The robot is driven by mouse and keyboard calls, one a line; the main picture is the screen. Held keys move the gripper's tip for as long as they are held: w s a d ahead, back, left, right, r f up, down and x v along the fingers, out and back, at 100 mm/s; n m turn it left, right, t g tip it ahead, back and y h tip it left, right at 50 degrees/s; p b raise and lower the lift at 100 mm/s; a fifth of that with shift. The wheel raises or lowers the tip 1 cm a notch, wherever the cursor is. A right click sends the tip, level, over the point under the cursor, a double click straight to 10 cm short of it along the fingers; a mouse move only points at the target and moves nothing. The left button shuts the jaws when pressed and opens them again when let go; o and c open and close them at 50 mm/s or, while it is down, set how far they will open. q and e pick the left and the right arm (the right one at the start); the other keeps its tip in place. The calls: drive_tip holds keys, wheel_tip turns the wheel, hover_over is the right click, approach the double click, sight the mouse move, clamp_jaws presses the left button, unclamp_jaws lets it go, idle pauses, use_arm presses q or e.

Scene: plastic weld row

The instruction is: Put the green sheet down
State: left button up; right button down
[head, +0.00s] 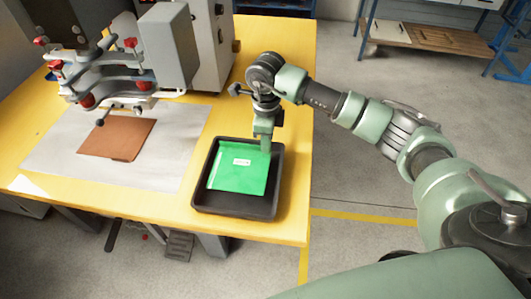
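The green sheet (237,172) with a small white label lies flat over the inside of a black tray (238,210) on the yellow table. My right gripper (265,148) points down at the sheet's far right corner, inside the tray's far edge. Its fingertips overlap that corner in the view. Whether they are closed on the sheet or only touching it cannot be made out. My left gripper is not in view.
A brown sheet (117,138) lies on a grey plate (150,170) under the welding machine (165,50), left of the tray. The yellow table's (268,236) right and front edges are close to the tray. A wooden-topped bench (425,37) stands at the back right.

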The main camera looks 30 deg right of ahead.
sight(266, 155)
drive_tip(key=shift+f, duration=0.6)
wheel_tip(266, 155, down, 4)
drive_tip(key=shift+r, duration=0.1)
drive_tip(key=c, duration=2)
unclamp_jaws()
drive_tip(key=o, duration=0.4)
drive_tip(key=shift+c, duration=0.2)
